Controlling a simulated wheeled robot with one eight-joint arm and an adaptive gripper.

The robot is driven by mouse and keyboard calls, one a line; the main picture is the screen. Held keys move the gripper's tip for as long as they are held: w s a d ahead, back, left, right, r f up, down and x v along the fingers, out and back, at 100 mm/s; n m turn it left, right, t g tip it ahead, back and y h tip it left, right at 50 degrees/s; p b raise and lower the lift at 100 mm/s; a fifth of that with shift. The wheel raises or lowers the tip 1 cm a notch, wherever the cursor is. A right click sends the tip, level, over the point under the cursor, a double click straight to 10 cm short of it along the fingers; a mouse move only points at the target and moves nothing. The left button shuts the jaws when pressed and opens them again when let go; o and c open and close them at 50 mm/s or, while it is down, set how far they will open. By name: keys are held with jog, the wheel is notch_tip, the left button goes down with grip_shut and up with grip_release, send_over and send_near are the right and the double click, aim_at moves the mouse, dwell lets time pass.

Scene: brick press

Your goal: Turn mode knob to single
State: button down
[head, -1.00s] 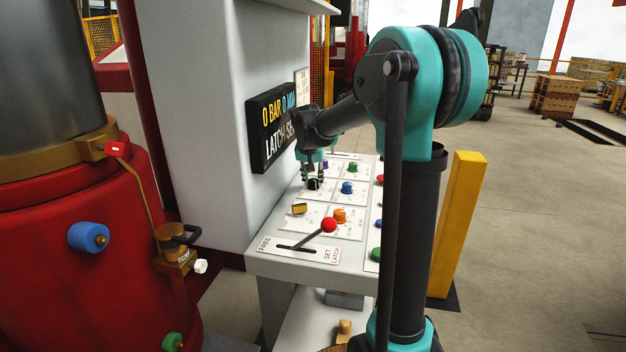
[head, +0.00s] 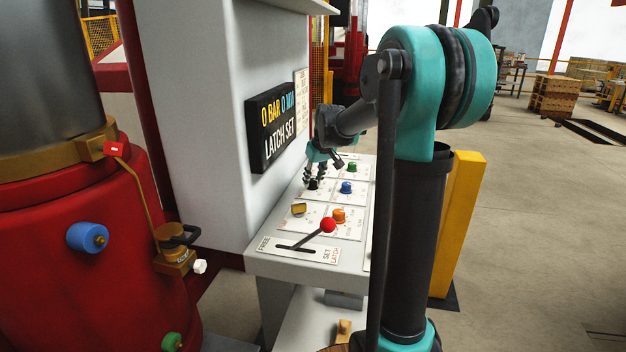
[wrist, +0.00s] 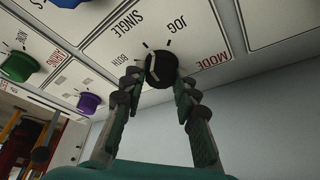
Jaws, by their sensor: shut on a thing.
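The black mode knob (wrist: 161,70) sits on the white panel among the printed words SINGLE, JOG, BOTH and MODE. A white line shows on the left part of its face; I cannot tell exactly which tick it points to. My gripper (wrist: 160,84) is shut on the knob, one finger on each side. In the head view my gripper (head: 315,176) reaches down, tilted, to the small dark knob (head: 313,185) at the panel's far left. The fingers hide part of the knob there.
A purple knob (wrist: 89,103) and a green knob (wrist: 19,67) are on the panel. Blue (head: 347,187) and orange (head: 339,215) knobs and a red-tipped lever (head: 328,225) stand nearer. The display (head: 274,127) reads LATCH SET. A white wall rises behind the panel.

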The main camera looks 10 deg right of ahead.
jog(key=shift+n, duration=0.7)
jog(key=shift+g+y, duration=0.3)
jog(key=c, duration=1.2)
grip_release()
jog(key=shift+o, duration=0.2)
jog(key=v, duration=1.2)
jog(key=shift+s, duration=0.1)
